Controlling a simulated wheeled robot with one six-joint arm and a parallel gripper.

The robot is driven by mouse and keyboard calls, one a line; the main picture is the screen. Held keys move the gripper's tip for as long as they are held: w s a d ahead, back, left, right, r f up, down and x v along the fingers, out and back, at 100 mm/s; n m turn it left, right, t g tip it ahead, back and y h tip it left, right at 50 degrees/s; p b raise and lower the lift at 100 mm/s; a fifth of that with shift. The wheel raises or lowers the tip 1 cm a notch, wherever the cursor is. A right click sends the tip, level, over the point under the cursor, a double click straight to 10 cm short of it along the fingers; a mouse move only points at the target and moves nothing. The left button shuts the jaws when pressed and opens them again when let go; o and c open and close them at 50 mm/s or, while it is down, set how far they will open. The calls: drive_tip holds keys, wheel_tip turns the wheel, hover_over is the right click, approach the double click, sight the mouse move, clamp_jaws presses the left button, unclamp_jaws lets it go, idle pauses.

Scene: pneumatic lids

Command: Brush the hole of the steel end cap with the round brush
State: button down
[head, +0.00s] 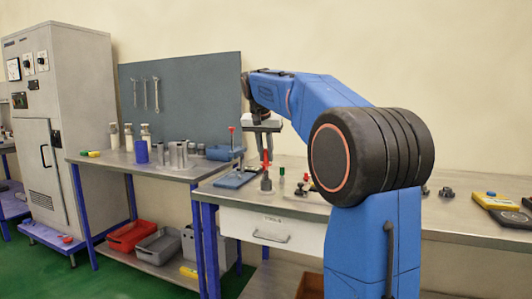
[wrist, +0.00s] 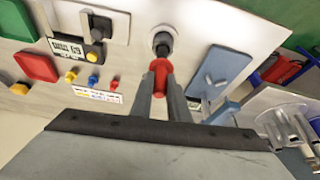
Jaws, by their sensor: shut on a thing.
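My gripper (wrist: 160,92) is shut on a red handle (wrist: 160,76), which I take to be the round brush. In the head view my gripper (head: 266,150) points down over the bench, with the red handle (head: 266,158) upright below it. Right under the handle stands a small dark grey round piece (head: 266,183). In the wrist view this round piece (wrist: 163,42) has a paler rim and lies in line with the handle. I cannot tell whether it is the steel end cap or a holder, or whether the handle touches it. The bristles are hidden.
A blue fixture (head: 236,179) with a red-knobbed lever (head: 232,130) stands left of my gripper. A small green piece (head: 281,171) is close on the right. Steel cylinders (head: 178,155) and a blue cylinder (head: 141,152) stand on the left bench. The bench front edge is bare.

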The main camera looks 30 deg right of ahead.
drive_tip(key=shift+f, duration=0.15)
drive_tip(key=shift+f, duration=0.9)
drive_tip(key=shift+r, duration=0.2)
drive_tip(key=shift+r, duration=0.75)
drive_tip(key=shift+f, duration=0.1)
drive_tip(key=shift+f, duration=0.8)
drive_tip(key=shift+r, duration=0.1)
drive_tip(key=shift+r, duration=0.85)
